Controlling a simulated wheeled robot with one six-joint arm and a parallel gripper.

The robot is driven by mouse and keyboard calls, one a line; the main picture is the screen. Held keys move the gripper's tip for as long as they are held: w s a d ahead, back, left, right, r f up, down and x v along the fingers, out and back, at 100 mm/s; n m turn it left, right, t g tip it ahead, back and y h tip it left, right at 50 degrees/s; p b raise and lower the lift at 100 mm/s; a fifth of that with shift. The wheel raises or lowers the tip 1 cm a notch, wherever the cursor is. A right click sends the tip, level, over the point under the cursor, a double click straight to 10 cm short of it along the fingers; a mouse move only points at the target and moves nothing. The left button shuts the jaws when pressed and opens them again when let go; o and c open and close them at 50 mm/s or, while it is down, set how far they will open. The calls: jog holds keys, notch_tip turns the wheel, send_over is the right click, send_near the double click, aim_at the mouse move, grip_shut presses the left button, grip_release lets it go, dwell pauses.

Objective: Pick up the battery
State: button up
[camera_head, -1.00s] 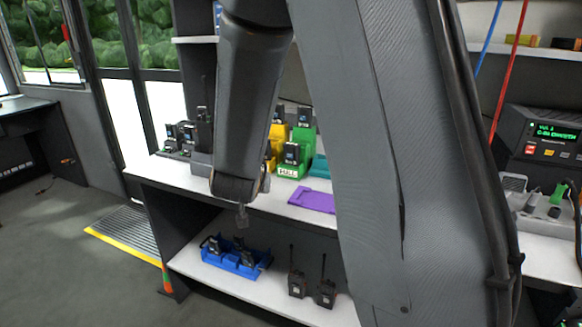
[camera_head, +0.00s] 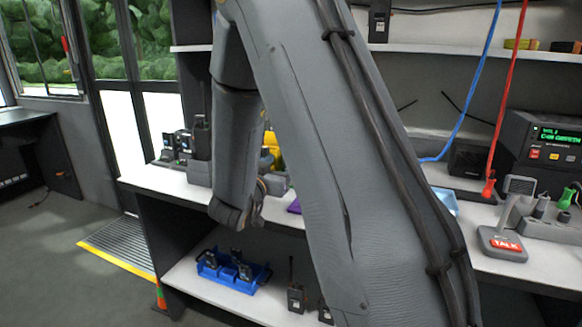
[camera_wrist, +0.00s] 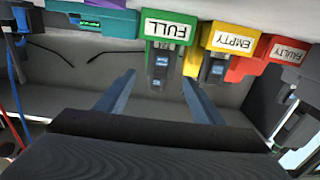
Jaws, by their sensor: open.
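In the wrist view, a dark battery-like block with a blue patch (camera_wrist: 160,62) shows at the green bin labelled FULL (camera_wrist: 167,27). Similar dark blocks show at the yellow EMPTY bin (camera_wrist: 213,70) and near the red FAULTY bin (camera_wrist: 287,49). My gripper (camera_wrist: 158,77) is open, its two fingers apart with nothing held between them. The FULL block appears between the fingertips in the picture; the distance to it is unclear. In the head view my arm hides the green bin and my fingers, and only part of the yellow bin (camera_head: 270,140) shows.
Dark devices (camera_head: 183,142) stand at the counter's left end. A blue tray (camera_head: 233,274) holding dark items and radios (camera_head: 296,298) sit on the lower shelf. A teal bin (camera_wrist: 110,21) is beside FULL. A TALK unit (camera_head: 502,243) is at the right.

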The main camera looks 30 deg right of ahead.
jog(key=x, duration=0.3)
jog(key=shift+w+d, duration=0.15)
jog(key=c, duration=1.2)
notch_tip(320, 180, up, 10)
jog(key=shift+p, duration=0.45)
